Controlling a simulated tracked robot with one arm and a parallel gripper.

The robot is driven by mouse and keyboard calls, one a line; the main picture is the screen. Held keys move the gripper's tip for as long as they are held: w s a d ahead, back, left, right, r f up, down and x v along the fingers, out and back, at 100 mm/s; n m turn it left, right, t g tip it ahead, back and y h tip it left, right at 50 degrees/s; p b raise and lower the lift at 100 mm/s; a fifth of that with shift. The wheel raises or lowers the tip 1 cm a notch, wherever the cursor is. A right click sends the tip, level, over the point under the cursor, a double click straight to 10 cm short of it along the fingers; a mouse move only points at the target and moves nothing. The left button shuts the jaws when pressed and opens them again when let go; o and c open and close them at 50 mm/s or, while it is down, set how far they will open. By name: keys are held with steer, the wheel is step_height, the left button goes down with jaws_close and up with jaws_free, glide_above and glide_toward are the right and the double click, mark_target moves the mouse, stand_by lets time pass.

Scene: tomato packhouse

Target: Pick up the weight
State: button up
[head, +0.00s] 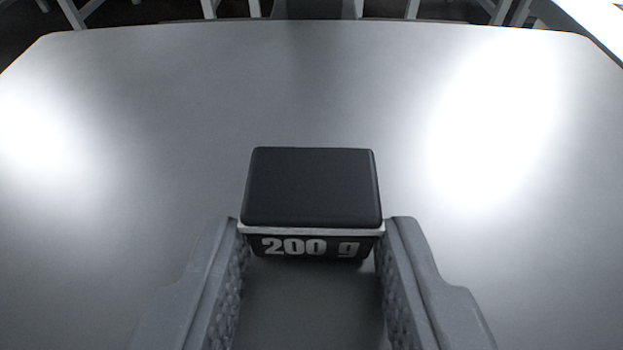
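The weight is a dark block (312,186) with a flat, smooth top, a thin pale band below it and "200 g" in pale print on the side facing me. It sits upright at the middle of the head view, over the grey table. My gripper (312,238) has one finger on each side of it, with the fingertips level with its near part. The finger pads are textured and lie very close along the weight's sides. Whether they press on it cannot be seen. The weight's underside is hidden, so I cannot tell if it rests on the table.
The grey metal table (300,80) is otherwise bare, with free room all around the weight. Two bright glare patches lie on it, left and right. Beyond its far edge are pale legs or frames and a dark floor.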

steer(key=shift+d, duration=0.15)
steer(key=shift+c, duration=0.9)
